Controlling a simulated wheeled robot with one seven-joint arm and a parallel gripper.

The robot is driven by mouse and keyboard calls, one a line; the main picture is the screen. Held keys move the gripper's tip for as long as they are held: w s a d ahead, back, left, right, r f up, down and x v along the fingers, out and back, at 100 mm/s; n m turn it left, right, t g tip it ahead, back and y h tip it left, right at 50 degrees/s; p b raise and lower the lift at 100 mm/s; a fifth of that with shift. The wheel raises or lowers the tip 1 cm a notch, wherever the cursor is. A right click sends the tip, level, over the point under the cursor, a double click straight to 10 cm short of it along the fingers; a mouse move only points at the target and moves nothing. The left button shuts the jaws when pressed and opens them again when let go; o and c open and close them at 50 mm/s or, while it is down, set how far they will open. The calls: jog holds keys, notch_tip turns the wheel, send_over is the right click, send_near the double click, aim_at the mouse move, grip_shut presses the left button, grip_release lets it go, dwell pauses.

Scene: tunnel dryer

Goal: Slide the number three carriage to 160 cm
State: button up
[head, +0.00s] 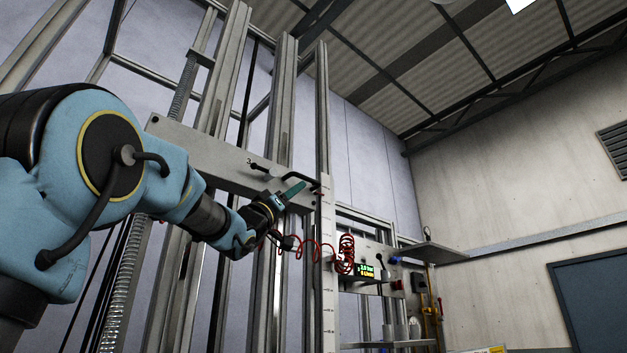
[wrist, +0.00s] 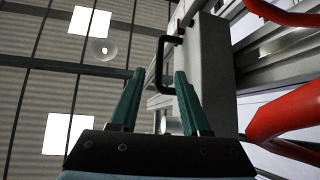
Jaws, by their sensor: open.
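A grey carriage plate (head: 225,165) spans the upright rails in the head view, with a small dark mark like a 3 near its middle. A black bar handle (head: 300,176) sticks out at its right end. In the wrist view the handle (wrist: 162,62) shows against the plate (wrist: 208,75), between and beyond my fingertips. My gripper (head: 292,190) is open and empty, its teal fingers just below the handle; the wrist view shows both fingers (wrist: 155,85) apart. A pale upright scale (head: 328,240) stands to the right, with a red pointer (head: 318,193) beside it. Its numbers are too small to read.
A red coiled hose (head: 346,253) hangs right of the scale; red tubing also crosses the right of the wrist view (wrist: 275,110). A lit display (head: 367,271) sits on a panel behind. A grey shelf (head: 432,252) juts out at right. Upright rails stand close around my gripper.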

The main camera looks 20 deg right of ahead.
aim_at(309, 181)
jog(key=p+x, duration=0.5)
jog(key=x, duration=0.4)
jog(key=shift+s+p, duration=0.1)
jog(key=shift+p, duration=0.25)
jog(key=shift+w+d+r+p, duration=0.3)
jog(key=shift+d, duration=0.05)
grip_shut()
dwell(0.7)
